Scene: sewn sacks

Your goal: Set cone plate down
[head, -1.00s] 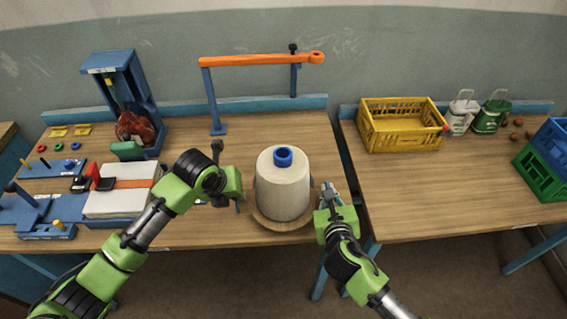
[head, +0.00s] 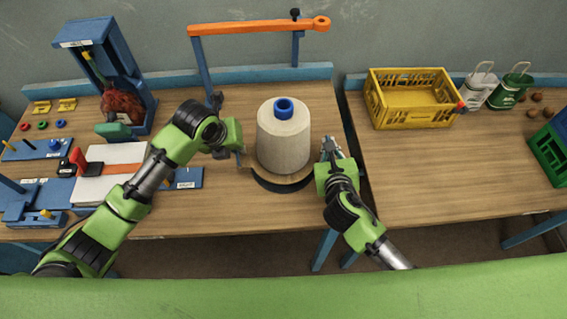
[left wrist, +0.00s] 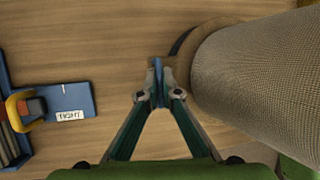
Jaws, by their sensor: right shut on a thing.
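The cone plate (head: 286,184) is a round wooden plate carrying a large cream thread cone (head: 283,140) with a blue top. It is over a dark round patch (head: 284,188) on the table; whether it touches is hidden. My left gripper (head: 240,155) is at the plate's left side.
An orange bar on blue posts (head: 258,27) stands behind the cone. At left are a blue stand (head: 98,45) and a white pad (head: 105,175). A yellow crate (head: 410,118) is on the right table, with clear wood in front.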

